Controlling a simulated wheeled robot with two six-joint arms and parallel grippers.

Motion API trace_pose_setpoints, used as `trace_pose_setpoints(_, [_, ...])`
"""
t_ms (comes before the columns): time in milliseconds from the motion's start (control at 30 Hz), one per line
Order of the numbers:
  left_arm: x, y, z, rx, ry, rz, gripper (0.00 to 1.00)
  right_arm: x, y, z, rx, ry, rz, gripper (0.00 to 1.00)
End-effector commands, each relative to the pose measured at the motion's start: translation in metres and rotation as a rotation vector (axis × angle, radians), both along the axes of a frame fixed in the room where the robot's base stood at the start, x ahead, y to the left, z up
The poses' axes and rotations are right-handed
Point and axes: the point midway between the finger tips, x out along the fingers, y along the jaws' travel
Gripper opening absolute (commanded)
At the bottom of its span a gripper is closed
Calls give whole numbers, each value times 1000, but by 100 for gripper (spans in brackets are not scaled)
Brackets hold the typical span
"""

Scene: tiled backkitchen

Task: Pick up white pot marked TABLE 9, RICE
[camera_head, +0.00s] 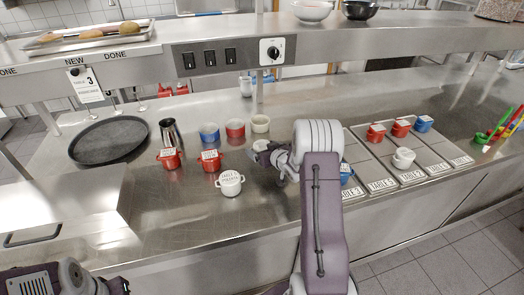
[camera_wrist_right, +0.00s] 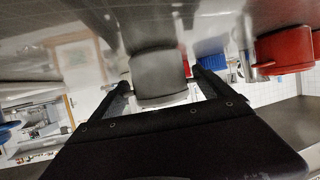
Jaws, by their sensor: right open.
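A white pot (camera_head: 230,184) with a label on its lid stands on the steel counter left of my right arm; its label is too small to read surely. My right gripper (camera_head: 262,152) is low over the counter, right of and behind that pot, partly hidden by my own wrist. A pale thing shows at its tips. In the right wrist view the open fingers (camera_wrist_right: 160,86) point at a pale grey-white pot (camera_wrist_right: 157,70), which shows between and beyond them; I cannot tell whether they touch it. Only part of my left arm shows at the lower left.
Two red pots (camera_head: 170,158) (camera_head: 211,160) stand left of the white pot. Blue, red and cream bowls (camera_head: 235,128) stand behind. A metal jug (camera_head: 170,132) and black round tray (camera_head: 110,140) are farther left. Table trays (camera_head: 428,148) with several pots lie right. A shelf (camera_head: 400,37) runs above.

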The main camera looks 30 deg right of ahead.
Motion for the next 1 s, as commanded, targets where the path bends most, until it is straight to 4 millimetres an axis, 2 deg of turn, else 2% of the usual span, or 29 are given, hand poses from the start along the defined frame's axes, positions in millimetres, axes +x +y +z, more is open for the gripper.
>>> trace_pose_setpoints(133, [0,0,3,0,0,0,36,22,0,-9,-1,0,1,90])
trace_pose_setpoints(400, [0,0,3,0,0,0,36,27,0,-11,-1,-1,0,90])
trace_pose_setpoints(700, [0,0,3,0,0,0,36,27,0,-11,-1,-1,0,8])
trace_pose_setpoints(1000, [0,0,3,0,0,0,36,27,0,-6,-2,-2,1,8])
